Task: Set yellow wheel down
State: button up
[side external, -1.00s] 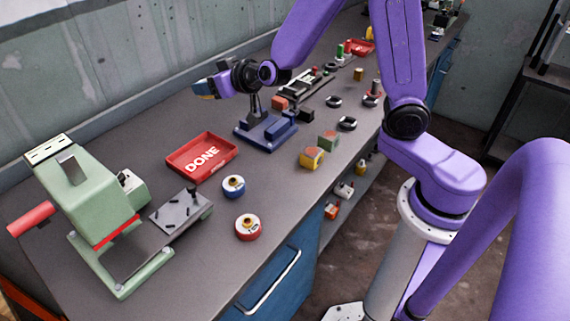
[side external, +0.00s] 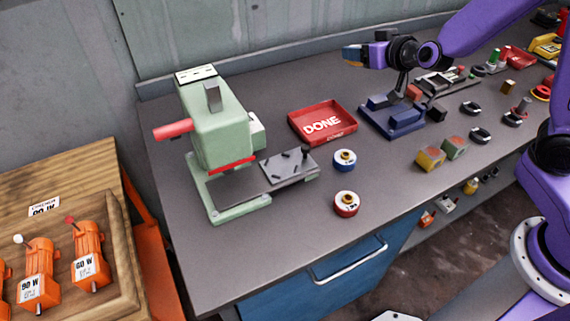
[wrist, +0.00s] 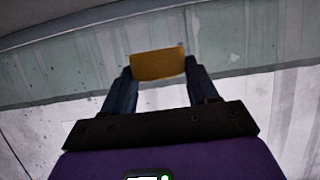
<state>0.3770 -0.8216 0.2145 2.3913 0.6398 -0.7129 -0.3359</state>
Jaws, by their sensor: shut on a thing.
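My gripper (side external: 352,57) is at the back of the bench, pointing left and held level above the surface. It is shut on the yellow wheel (side external: 350,64), of which only a small yellow edge shows in the side view. In the wrist view the yellow wheel (wrist: 158,63) appears edge-on as a yellow-brown band between the two dark fingertips (wrist: 160,76). The wall fills the background there. In the side view the wheel is above and behind the gap between the red DONE tray (side external: 350,107) and a blue fixture (side external: 410,126), apart from both.
A green press (side external: 222,130) with a red handle stands at left. A blue-ringed wheel (side external: 345,160) and a red-ringed wheel (side external: 346,204) lie in front of the tray. Yellow and green blocks (side external: 430,158) sit at right. Bare bench shows around the tray.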

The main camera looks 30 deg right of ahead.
jog(key=s+a+f, duration=0.1)
jog(key=a+f, duration=0.3)
jog(key=a, duration=0.9)
send_over(283, 171)
notch_tip(283, 171, down, 3)
jog(key=shift+f, duration=0.15)
jog(key=shift+f, duration=4.8)
jog(key=shift+f, duration=0.2)
jog(key=o, duration=1.5)
